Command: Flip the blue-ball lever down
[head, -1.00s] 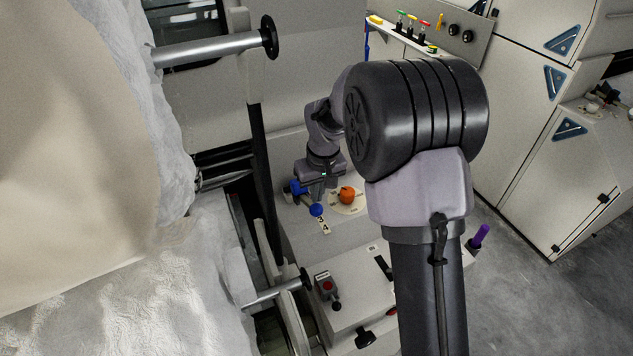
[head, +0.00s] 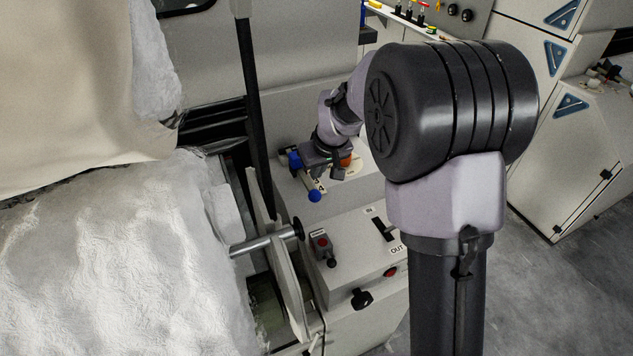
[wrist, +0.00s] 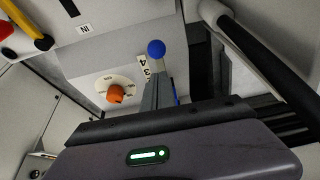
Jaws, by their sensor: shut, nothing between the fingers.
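The blue ball (head: 314,196) of the lever shows just below my gripper in the head view, beside a label with numbers. In the wrist view the blue ball (wrist: 156,48) sits just past the fingertips, and a bit of blue shows beside the fingers. My gripper (wrist: 155,78) is shut and empty, pointing toward the ball. In the head view my gripper (head: 321,180) is close above the lever. Most of the lever's shaft is hidden, and I cannot tell whether the fingers touch it.
An orange knob (wrist: 115,94) on a round dial is close beside my fingers. A raised box with a red button (head: 322,242) and a slot lever stands nearer. A metal roller end (head: 265,242) and white fibre (head: 170,265) lie to the left.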

